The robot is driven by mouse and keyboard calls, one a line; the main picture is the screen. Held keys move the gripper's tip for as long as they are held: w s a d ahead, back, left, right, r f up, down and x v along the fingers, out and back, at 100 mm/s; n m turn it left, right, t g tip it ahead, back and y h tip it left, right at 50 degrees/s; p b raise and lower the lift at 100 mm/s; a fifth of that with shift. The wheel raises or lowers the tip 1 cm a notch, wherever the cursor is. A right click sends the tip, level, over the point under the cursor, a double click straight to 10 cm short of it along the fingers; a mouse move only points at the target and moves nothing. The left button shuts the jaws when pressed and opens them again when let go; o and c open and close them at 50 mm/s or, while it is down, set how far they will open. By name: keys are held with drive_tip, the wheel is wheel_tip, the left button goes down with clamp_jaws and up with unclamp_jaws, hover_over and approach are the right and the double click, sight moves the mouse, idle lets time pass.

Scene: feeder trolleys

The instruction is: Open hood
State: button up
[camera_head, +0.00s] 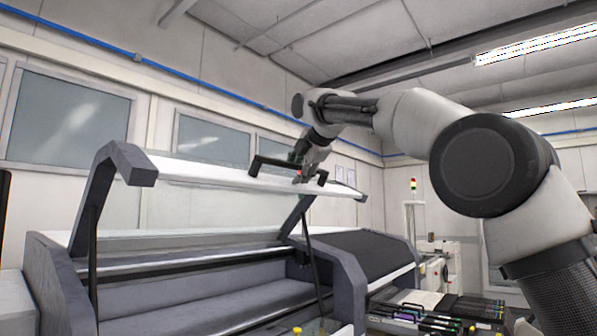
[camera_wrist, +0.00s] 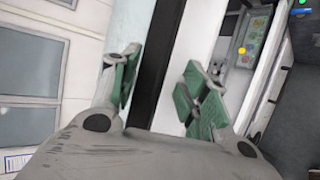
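The hood (camera_head: 215,174) is a long pale panel between dark grey arms, standing raised well above the machine body (camera_head: 190,285). A black handle (camera_head: 270,162) sticks out from its front edge. My gripper (camera_head: 303,174) is at the right part of this handle. In the wrist view, the black handle bar (camera_wrist: 160,60) runs between the two green-padded fingers of my gripper (camera_wrist: 162,88). The fingers stand apart, with a gap visible on each side of the bar, wider on the right. Whether any pad touches the bar deeper in is hidden.
A dark strut (camera_head: 312,255) props the hood's right side. A dark sloped cover (camera_head: 360,252) lies to the right. Feeders (camera_head: 415,312) and a signal light (camera_head: 413,186) are further right.

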drive_tip(key=shift+f, duration=0.1)
drive_tip(key=v, duration=1.2)
